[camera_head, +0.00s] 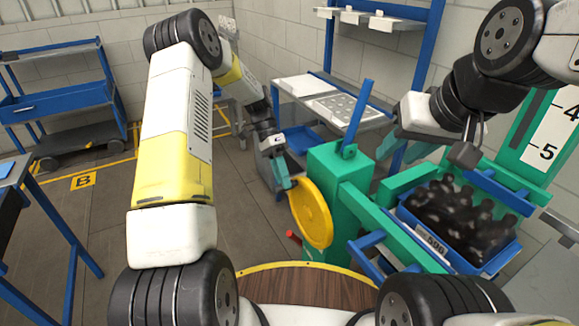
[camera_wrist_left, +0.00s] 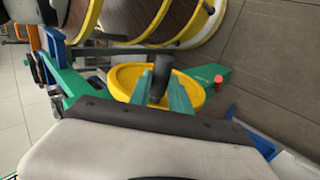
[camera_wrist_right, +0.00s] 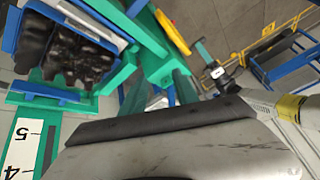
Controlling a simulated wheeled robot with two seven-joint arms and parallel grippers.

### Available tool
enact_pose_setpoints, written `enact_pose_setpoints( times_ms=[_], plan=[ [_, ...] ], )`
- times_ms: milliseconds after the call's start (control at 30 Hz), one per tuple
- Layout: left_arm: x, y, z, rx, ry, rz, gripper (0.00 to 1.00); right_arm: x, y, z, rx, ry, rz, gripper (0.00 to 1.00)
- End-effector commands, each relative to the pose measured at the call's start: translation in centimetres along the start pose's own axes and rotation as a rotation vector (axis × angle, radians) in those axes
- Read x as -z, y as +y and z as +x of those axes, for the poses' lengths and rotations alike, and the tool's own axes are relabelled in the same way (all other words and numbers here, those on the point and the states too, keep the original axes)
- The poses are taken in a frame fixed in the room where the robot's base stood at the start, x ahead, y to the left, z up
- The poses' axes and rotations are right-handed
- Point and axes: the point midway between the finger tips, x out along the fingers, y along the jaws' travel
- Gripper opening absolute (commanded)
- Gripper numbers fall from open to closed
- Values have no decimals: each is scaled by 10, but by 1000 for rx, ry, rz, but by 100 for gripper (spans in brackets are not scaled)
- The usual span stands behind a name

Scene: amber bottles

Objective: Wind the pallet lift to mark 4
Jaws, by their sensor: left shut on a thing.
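The yellow handwheel (camera_head: 322,222) is on the side of the green lift (camera_head: 325,165). My left gripper (camera_head: 283,180) is at the wheel's upper left rim. In the left wrist view its fingers (camera_wrist_left: 163,88) are shut on the wheel's dark crank handle (camera_wrist_left: 160,70). The white scale (camera_head: 551,132) shows marks 4 and 5, with 4 above 5; I cannot make out a pointer against it. A blue crate (camera_head: 490,262) of dark bottles (camera_head: 460,215) rides on the lift. My right gripper (camera_head: 402,150) is open and empty above the lift, its fingers apart.
A small red knob (camera_head: 293,237) sticks out low on the lift beside the wheel. A round wooden top with a yellow rim (camera_head: 290,266) is in front of me. A blue rack with grey shelves (camera_head: 335,105) stands behind the lift. Open floor (camera_head: 120,215) lies at the left.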

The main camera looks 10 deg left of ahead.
Motion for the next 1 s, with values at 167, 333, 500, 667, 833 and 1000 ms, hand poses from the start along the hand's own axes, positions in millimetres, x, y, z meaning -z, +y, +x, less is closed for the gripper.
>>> enact_pose_setpoints(
  times_ms=[167, 333, 500, 667, 833, 1000],
  plan=[
    [0, -4, 0, 4, 0, -1, 0, 0, 0, 0, 0, 0, 0, 36],
    [0, -4, 0, 5, 0, -1, 0, 0, 0, 0, 0, 0, 0, 36],
    [0, -4, 1, 4, 0, -2, 0, 0, 0, 0, 0, 0, 0, 34],
    [-1, -4, 1, 4, -1, -2, 0, 3, -2, 5, -12, -11, -49, 3],
    [-1, -4, 1, 3, -1, -2, 0, 13, -14, 34, -43, -70, -305, 0],
    [-1, -4, 1, 2, -1, -2, 0, 22, -36, 86, -7, -162, -711, 0]
  ],
)
